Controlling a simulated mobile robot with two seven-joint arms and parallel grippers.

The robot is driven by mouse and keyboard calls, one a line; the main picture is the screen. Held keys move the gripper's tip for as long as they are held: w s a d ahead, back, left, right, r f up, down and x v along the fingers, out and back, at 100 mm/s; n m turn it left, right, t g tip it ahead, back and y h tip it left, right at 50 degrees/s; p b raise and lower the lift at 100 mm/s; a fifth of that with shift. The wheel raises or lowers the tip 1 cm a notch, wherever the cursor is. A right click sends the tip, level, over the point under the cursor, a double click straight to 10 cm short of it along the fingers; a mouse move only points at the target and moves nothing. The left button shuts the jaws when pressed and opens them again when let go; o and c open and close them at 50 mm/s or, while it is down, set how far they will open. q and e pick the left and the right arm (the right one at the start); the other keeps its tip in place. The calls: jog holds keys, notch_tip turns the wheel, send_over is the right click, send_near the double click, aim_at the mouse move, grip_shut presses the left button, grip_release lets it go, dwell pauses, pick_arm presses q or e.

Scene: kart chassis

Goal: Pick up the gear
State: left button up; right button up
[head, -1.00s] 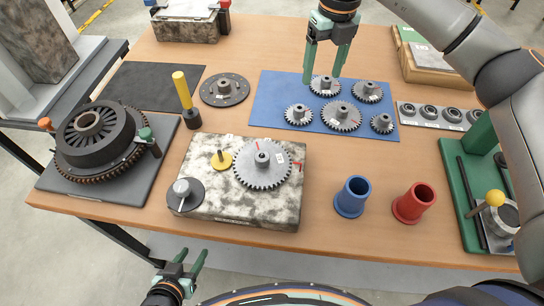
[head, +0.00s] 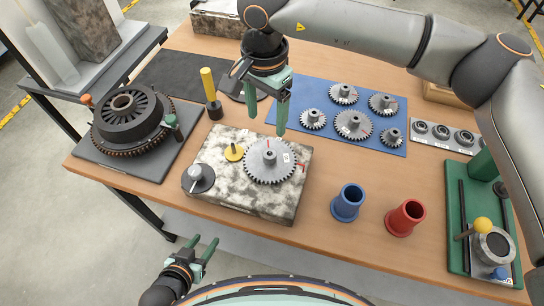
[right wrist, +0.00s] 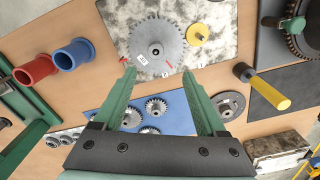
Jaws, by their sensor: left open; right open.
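A large grey spur gear (head: 270,161) lies flat on a mottled stone block (head: 235,195), its hub and short pin pointing up. It also shows in the right wrist view (right wrist: 143,42), just beyond the fingertips. My right gripper (head: 267,124) is open and empty, above and just behind the gear, apart from it. Several smaller grey gears, one of them mid-sized (head: 353,125), lie on a blue mat (head: 290,90) to the right of that gripper. My left gripper (head: 204,241) is open and empty in front of the table's front edge.
On the block, a yellow pinned disc (head: 234,153) and a dark round piece with a silver knob (head: 198,178) sit near the gear. A yellow-handled tool (head: 208,85) stands behind. Blue (head: 347,203) and red (head: 405,218) flanged cups stand to the right.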

send_over(269, 152)
notch_tip(269, 152, down, 5)
jog(key=shift+s+a+f+p, duration=0.1)
jog(key=shift+a+f+p, duration=0.1)
jog(key=shift+p, duration=0.15)
jog(key=f, duration=0.1)
jog(key=f+p, duration=0.1)
jog(key=f, duration=0.2)
jog(key=shift+s+d+f, duration=0.3)
jog(key=shift+f, duration=0.5)
grip_shut()
dwell(0.4)
jog(key=shift+w+r+p, duration=0.1)
jog(key=shift+r+p, duration=0.1)
jog(key=shift+p, duration=0.1)
